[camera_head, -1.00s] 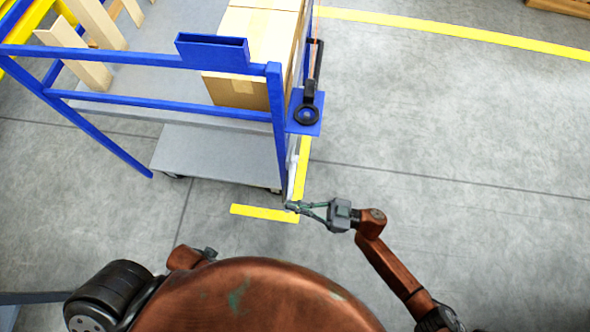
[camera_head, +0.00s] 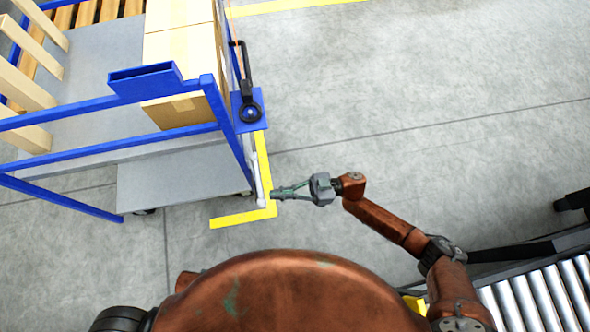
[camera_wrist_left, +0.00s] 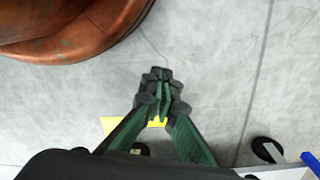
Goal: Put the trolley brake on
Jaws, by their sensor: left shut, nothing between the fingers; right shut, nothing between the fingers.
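The trolley (camera_head: 178,175) has a blue tube frame and grey decks and stands at the left in the head view. A pale, slim lever (camera_head: 258,182), which looks like its brake lever, hangs down by its near right corner post. I cannot tell whether the brake is on. My right gripper (camera_head: 274,194) is shut and empty, its tips just right of the lever's lower end with what looks like a small gap.
Cardboard boxes (camera_head: 178,52) and wooden slats (camera_head: 22,82) ride on the trolley. A scanner-like black device (camera_head: 249,110) sits on a blue plate at its corner. Yellow floor tape (camera_head: 240,218) marks the corner. A roller conveyor (camera_head: 535,300) stands at lower right. Floor right of the trolley is clear.

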